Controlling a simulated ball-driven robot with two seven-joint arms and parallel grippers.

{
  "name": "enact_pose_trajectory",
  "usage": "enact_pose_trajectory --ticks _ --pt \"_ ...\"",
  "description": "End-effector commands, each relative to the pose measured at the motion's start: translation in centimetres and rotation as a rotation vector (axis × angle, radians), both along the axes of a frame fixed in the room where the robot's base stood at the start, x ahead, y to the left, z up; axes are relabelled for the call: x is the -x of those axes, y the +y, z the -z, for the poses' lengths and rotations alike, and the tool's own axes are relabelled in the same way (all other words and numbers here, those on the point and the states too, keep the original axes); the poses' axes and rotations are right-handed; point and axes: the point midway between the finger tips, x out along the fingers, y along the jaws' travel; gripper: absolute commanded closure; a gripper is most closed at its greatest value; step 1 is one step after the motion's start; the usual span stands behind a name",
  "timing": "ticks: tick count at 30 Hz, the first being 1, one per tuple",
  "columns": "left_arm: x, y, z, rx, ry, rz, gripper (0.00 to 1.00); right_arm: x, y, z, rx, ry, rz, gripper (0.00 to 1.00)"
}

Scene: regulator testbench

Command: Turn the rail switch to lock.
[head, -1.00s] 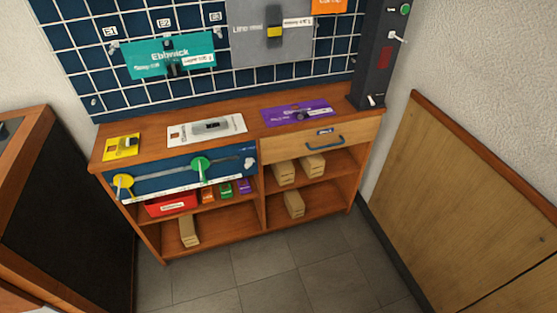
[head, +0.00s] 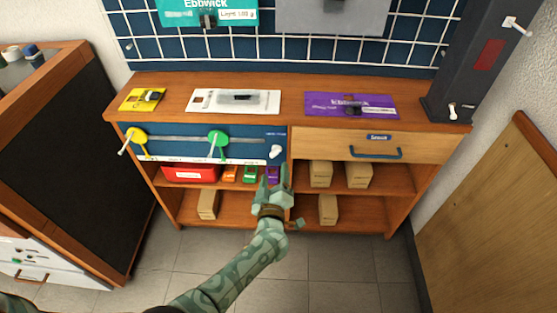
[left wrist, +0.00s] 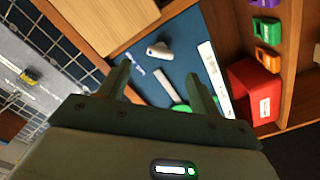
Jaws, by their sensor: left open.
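A blue rail panel (head: 180,149) is set in the front of the wooden bench, with a grey rail along it. My left gripper (head: 277,177) is open and empty, just below the knob in the head view. In the left wrist view its fingers (left wrist: 158,72) point toward the panel. My right gripper is out of view.
A drawer with a blue handle (head: 376,153) is right of the panel. Below are shelves with a red bin (head: 190,174), small coloured blocks and several cardboard boxes. Yellow, white and purple (head: 350,106) devices lie on the benchtop. A dark post (head: 480,65) stands at right.

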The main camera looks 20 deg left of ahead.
Motion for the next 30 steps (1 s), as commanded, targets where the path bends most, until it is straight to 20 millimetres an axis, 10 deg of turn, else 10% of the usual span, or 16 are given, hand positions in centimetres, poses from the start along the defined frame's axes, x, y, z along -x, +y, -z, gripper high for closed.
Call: enact_pose_trajectory --ticks 9,21,27,30 --pt "-5.8 1.7 0.5 -0.001 0.003 0.000 0.36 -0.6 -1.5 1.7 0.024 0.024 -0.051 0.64" --pt "-6.8 2.0 0.0 -0.002 0.001 0.001 0.36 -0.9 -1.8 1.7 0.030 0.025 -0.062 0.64" --pt "-6.8 2.0 0.0 -0.002 0.001 0.001 0.81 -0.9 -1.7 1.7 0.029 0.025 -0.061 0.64" --pt "-6.8 2.0 0.1 -0.001 0.001 0.001 0.81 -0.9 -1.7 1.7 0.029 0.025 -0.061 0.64"
